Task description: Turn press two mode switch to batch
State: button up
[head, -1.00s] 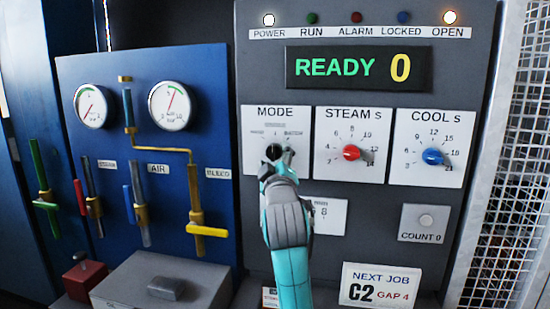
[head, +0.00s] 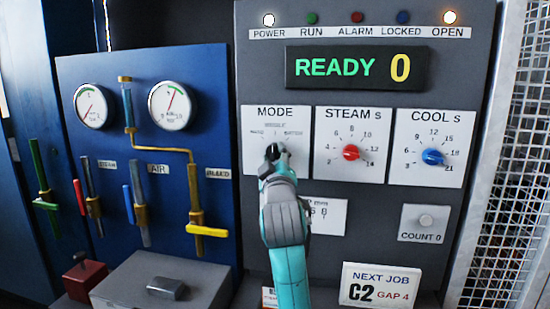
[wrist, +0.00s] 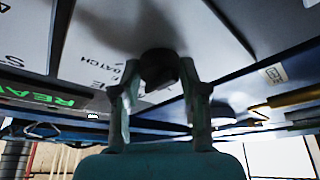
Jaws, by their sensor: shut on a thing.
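The mode switch is a small black knob (head: 270,152) on the white MODE plate (head: 258,115), at the upper left of the grey press panel. My gripper (head: 277,155) reaches up from below and covers the knob's lower right side. In the wrist view the dark knob (wrist: 158,68) sits between the two fingertips of my gripper (wrist: 160,85), which are shut on it. The word BATCH shows on the plate in the wrist view, left of the knob. Which mark the knob points to cannot be told, as my fingers hide part of it.
The red STEAM knob (head: 351,152) and blue COOL knob (head: 432,157) are to the right. The display (head: 357,68) reads READY 0. A blue panel (head: 90,140) with gauges and valve handles stands left. A NEXT JOB card (head: 380,286) is below.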

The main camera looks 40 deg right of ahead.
jog(key=m+h, duration=0.1)
jog(key=m, duration=0.2)
jog(key=m+g+h, duration=0.1)
jog(key=m, duration=0.2)
jog(key=shift+w+a+f+h, duration=0.1)
jog(key=shift+w+f+h, duration=0.1)
jog(key=shift+h, duration=0.1)
jog(key=shift+w+a+m+g+h, duration=0.1)
jog(key=shift+m+g+h, duration=0.45)
jog(key=shift+m, duration=0.9)
jog(key=shift+m+g+h, duration=0.55)
jog(key=shift+m, duration=0.9)
jog(key=o, duration=1.2)
jog(key=shift+c, duration=0.2)
jog(key=v, duration=1.2)
